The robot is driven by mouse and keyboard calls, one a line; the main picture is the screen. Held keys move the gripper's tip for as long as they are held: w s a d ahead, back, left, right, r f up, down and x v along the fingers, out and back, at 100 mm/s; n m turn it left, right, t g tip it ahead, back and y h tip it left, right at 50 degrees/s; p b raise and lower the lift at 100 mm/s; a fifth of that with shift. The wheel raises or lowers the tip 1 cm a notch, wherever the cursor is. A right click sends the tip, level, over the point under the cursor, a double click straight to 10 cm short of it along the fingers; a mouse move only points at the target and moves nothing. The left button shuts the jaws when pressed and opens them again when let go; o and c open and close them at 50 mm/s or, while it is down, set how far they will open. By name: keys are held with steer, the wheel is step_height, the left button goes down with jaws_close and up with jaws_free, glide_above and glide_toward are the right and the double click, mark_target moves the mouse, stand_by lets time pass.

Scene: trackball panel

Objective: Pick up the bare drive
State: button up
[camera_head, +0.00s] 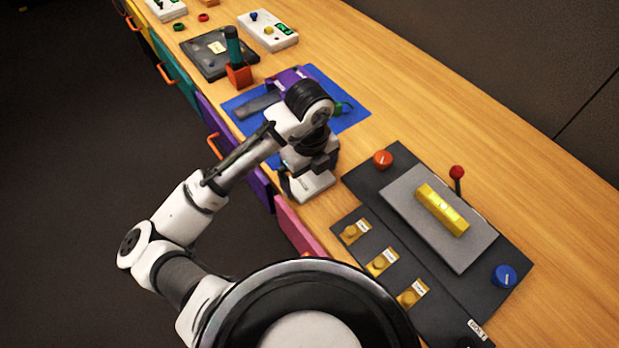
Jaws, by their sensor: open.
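A small pale block (314,187) lies at the front edge of the bench, just under my gripper. It looks like the bare drive, but my gripper hides part of it and I cannot read its marking. My gripper (308,178) points down over it with the jaws open. I cannot tell whether the fingers touch the block or stand around it.
Behind my gripper is a blue mat (350,117) with a purple device (287,80) and a dark grey bar (257,105). The dark trackball panel (365,181) with a yellow bar (442,210) and red lever (457,173) stands right. Bare wood lies behind.

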steer(key=shift+f, duration=0.2)
steer(key=c, duration=0.6)
